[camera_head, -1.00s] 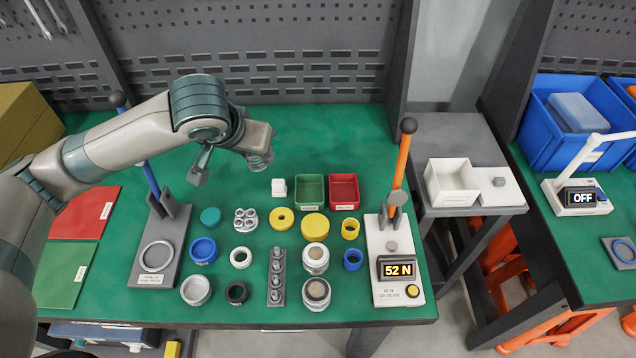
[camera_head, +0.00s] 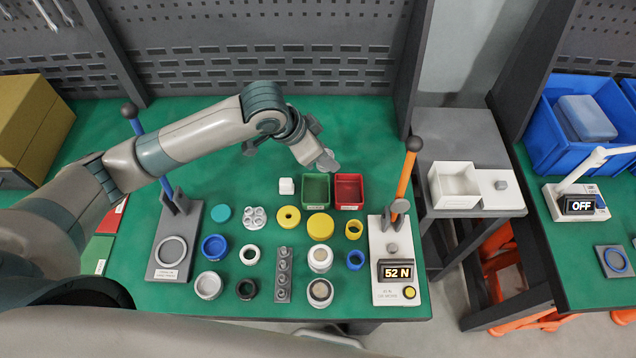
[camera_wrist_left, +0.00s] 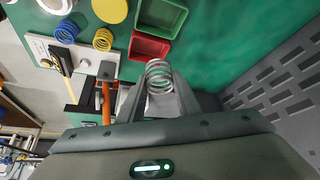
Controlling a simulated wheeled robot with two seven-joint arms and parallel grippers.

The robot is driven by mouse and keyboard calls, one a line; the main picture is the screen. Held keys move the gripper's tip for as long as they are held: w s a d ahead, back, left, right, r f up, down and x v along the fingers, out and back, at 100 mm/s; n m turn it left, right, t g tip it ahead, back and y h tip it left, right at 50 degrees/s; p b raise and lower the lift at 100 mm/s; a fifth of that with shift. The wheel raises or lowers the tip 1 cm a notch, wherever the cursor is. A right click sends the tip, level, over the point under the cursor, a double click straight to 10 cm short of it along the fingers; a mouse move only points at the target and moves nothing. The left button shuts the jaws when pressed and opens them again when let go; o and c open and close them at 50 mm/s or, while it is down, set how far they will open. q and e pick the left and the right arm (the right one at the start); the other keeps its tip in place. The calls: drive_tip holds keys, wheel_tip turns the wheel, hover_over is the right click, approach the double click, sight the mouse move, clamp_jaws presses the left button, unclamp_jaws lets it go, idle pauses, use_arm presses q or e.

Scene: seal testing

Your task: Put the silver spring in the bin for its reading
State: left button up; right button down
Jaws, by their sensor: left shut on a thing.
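My left gripper (camera_head: 325,161) is shut on the silver spring (camera_wrist_left: 158,76), a coil standing out between the fingertips in the left wrist view. In the head view the gripper is above the table, just behind the green bin (camera_head: 316,202) and the red bin (camera_head: 349,205), and the spring is hard to make out there. Both bins are open and look empty; they also show in the wrist view, green (camera_wrist_left: 160,31) and red (camera_wrist_left: 148,60). The spring tester (camera_head: 391,290) at the right of the table reads 52 N. My right gripper is not in view.
A white block (camera_head: 286,186) stands left of the green bin. Rings, yellow discs and springs fill the middle front of the table. A press with a blue lever (camera_head: 157,250) stands left, and the tester's orange lever (camera_head: 405,176) rises right of the bins. The back is clear.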

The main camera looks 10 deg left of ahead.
use_arm(q)
drive_tip(key=s+d+f+m+g+h+p, duration=0.1)
drive_tip(key=s+d+f+m+g+p, duration=0.2)
drive_tip(key=d+m+p, duration=0.3)
drive_tip(key=d+m, duration=0.1)
drive_tip(key=d, duration=0.1)
drive_tip(key=shift+s+d+f, duration=0.25)
drive_tip(key=shift+s+d, duration=0.15)
drive_tip(key=b, duration=0.9)
hover_over(324, 195)
drive_tip(key=a, duration=0.1)
drive_tip(key=f, duration=0.6)
drive_tip(key=shift+s+f, duration=0.3)
drive_tip(key=shift+f, duration=0.1)
drive_tip(key=shift+w+a, duration=0.2)
drive_tip(key=shift+a, duration=0.4)
drive_tip(key=shift+f+b, duration=1.95)
drive_tip(key=shift+f, duration=0.15)
